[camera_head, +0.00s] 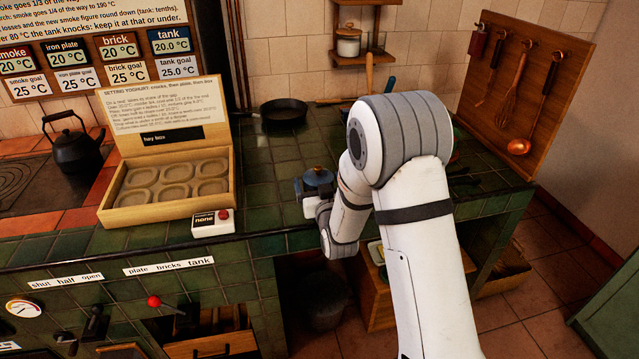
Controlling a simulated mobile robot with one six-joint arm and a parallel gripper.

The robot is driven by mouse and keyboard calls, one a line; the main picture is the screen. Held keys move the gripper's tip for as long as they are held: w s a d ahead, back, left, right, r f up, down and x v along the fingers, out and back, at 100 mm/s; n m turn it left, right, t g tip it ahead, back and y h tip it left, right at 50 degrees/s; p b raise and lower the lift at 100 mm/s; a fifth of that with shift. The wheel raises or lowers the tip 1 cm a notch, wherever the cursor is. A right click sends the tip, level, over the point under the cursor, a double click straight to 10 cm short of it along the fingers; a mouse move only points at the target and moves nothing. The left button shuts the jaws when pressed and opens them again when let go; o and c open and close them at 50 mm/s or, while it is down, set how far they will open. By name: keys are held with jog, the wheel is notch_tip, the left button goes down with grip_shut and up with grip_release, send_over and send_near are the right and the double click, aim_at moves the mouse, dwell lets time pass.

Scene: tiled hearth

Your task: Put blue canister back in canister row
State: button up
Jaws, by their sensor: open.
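A blue canister (318,179) with a dark knobbed lid stands upright at the green tiled counter, near its front edge and right of the open box. My gripper (307,197) is open at the canister's near side, low against it. My own wrist hides part of the canister, and I cannot tell whether the fingers are around it or only beside it. A white canister (348,42) with a dark red-brown lid stands on the wall shelf (362,60) at the top; I cannot make out a full canister row.
An open wooden box (165,212) with round hollows and a white block with a red button (213,222) stand left of my gripper. A black pan (283,112) lies behind. A kettle (72,145) is far left. A utensil board (522,90) stands at right. My arm covers the counter's right part.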

jog(key=shift+r, duration=0.15)
jog(key=b+v, duration=0.1)
jog(key=v, duration=1.1)
jog(key=shift+b, duration=0.4)
